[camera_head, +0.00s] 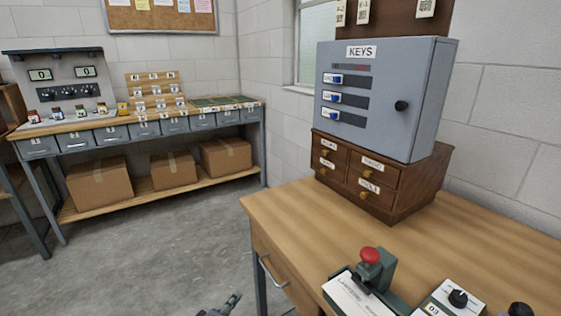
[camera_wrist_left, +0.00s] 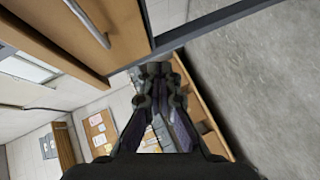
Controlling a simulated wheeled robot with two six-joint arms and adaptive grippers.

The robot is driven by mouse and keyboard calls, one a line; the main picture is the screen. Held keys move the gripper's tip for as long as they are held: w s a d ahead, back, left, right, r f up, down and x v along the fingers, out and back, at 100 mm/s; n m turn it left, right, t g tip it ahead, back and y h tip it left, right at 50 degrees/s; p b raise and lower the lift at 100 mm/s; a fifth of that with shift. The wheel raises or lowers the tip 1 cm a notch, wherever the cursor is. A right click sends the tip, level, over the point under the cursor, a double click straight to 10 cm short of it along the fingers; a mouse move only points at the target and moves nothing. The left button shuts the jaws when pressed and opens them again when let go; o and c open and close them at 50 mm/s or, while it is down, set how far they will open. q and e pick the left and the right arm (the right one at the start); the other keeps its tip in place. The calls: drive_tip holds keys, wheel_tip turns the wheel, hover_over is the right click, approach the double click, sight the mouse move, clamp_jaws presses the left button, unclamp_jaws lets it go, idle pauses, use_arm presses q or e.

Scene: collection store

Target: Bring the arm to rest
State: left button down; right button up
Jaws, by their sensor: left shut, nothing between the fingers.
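My left gripper (camera_head: 228,303) shows at the bottom edge of the head view, left of the wooden desk (camera_head: 440,240) and over the grey floor. Its fingers are together with nothing between them. In the left wrist view the closed fingers (camera_wrist_left: 158,72) point away from the camera, near the desk's drawer front (camera_wrist_left: 75,25) and its metal handle. I see no contact with the desk. Most of my left arm is outside the head view. My right gripper is not in view.
On the desk stand a grey key cabinet (camera_head: 385,95) on wooden drawers (camera_head: 375,175), a green device with a red knob (camera_head: 370,257) and a dial box (camera_head: 450,299). A workbench (camera_head: 150,125) with cardboard boxes stands at the back left. The floor (camera_head: 150,250) between is clear.

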use_arm(q)
drive_tip(key=s+a+f+m+g+y, duration=0.25)
drive_tip(key=s+f+m+g, duration=0.5)
drive_tip(key=s+f, duration=0.75)
drive_tip(key=s+a+f+m+g+y, duration=0.1)
drive_tip(key=s+a+f+m+g, duration=0.15)
drive_tip(key=s+f, duration=0.3)
drive_tip(key=s+a+f+m+g+y, duration=0.1)
drive_tip(key=s+a+f+g, duration=0.25)
drive_tip(key=s, duration=0.35)
drive_tip(key=s+a+r+p, duration=0.1)
drive_tip(key=s+a+p, duration=0.1)
drive_tip(key=s+p, duration=0.6)
drive_tip(key=s+a+r+p, duration=0.2)
drive_tip(key=s+p, duration=0.6)
drive_tip(key=p, duration=0.8)
drive_tip(key=shift+s+y, duration=0.35)
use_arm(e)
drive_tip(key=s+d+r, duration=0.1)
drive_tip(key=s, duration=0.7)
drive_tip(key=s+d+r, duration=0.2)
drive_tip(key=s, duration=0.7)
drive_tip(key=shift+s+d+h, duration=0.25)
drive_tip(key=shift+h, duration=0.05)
use_arm(q)
drive_tip(key=shift+t, duration=0.25)
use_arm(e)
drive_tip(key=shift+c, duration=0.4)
